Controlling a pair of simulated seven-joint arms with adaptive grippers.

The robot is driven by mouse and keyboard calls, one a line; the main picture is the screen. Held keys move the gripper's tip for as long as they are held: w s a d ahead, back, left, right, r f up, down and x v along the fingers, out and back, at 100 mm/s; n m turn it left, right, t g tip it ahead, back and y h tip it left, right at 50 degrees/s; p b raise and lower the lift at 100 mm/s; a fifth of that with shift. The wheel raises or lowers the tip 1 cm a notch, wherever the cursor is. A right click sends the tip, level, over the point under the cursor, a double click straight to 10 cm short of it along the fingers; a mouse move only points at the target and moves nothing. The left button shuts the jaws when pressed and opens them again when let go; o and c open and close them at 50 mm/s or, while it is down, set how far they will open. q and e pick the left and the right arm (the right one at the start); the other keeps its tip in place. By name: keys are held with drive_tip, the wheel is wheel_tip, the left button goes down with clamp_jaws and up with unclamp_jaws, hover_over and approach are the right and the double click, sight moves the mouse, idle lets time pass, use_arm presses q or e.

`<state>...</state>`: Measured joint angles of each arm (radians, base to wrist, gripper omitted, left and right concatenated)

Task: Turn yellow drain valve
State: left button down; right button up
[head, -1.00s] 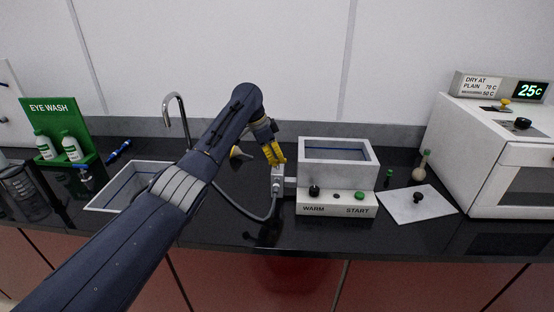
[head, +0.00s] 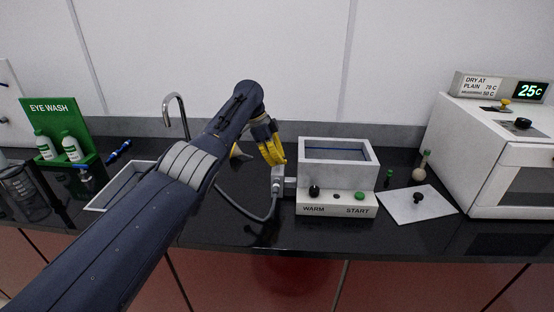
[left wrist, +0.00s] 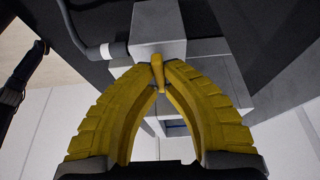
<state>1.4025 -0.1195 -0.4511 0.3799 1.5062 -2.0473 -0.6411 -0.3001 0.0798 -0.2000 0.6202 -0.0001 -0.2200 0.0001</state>
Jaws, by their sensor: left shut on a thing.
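The yellow drain valve handle (left wrist: 158,72) shows in the left wrist view between my fingertips, in front of a grey valve block (left wrist: 158,28). My left gripper (left wrist: 158,66) has its yellow fingers closed on the handle. In the head view my left gripper (head: 284,162) is just above the grey valve block (head: 278,180), at the left side of the white bath (head: 340,172). The handle is hard to make out there, hidden by the fingers. My right gripper is in neither view.
A grey hose (head: 243,210) curves from the valve block toward the sink (head: 112,190). The bath's base has a black knob (head: 314,190) and a green button (head: 359,195).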

use_arm(q)
drive_tip(key=c, duration=1.5)
unclamp_jaws()
drive_tip(key=shift+r, duration=0.1)
drive_tip(key=v, duration=1.1)
drive_tip(key=shift+a+r, duration=0.15)
drive_tip(key=shift+r, duration=0.25)
